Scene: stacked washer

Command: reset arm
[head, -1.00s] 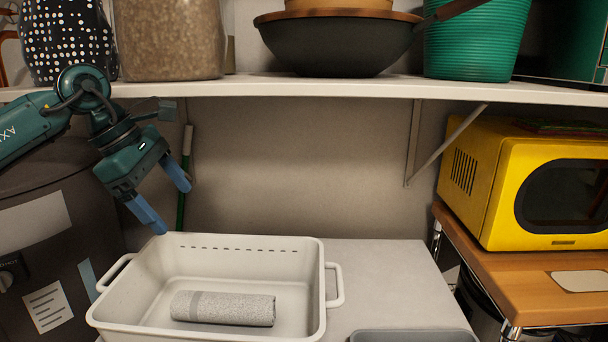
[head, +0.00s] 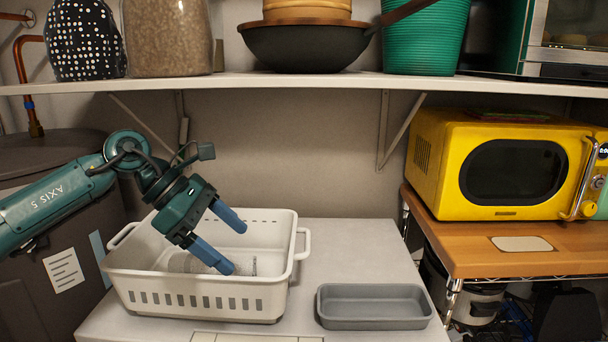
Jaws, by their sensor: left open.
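My left gripper (head: 236,247) comes in from the left with its two blue fingers apart and nothing between them. It hangs over the white slotted basket (head: 205,301), with its fingers in front of the basket's opening. A grey speckled rolled cloth (head: 180,262) lies in the basket, mostly hidden behind the gripper and the basket's front wall. I cannot tell whether the fingers touch the cloth. My right gripper is not in view.
A grey shallow tray (head: 374,308) stands right of the basket on the white top (head: 345,250). A shelf (head: 300,84) with a wok and jars runs above the arm. A yellow microwave (head: 495,165) sits on a wooden cart at the right.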

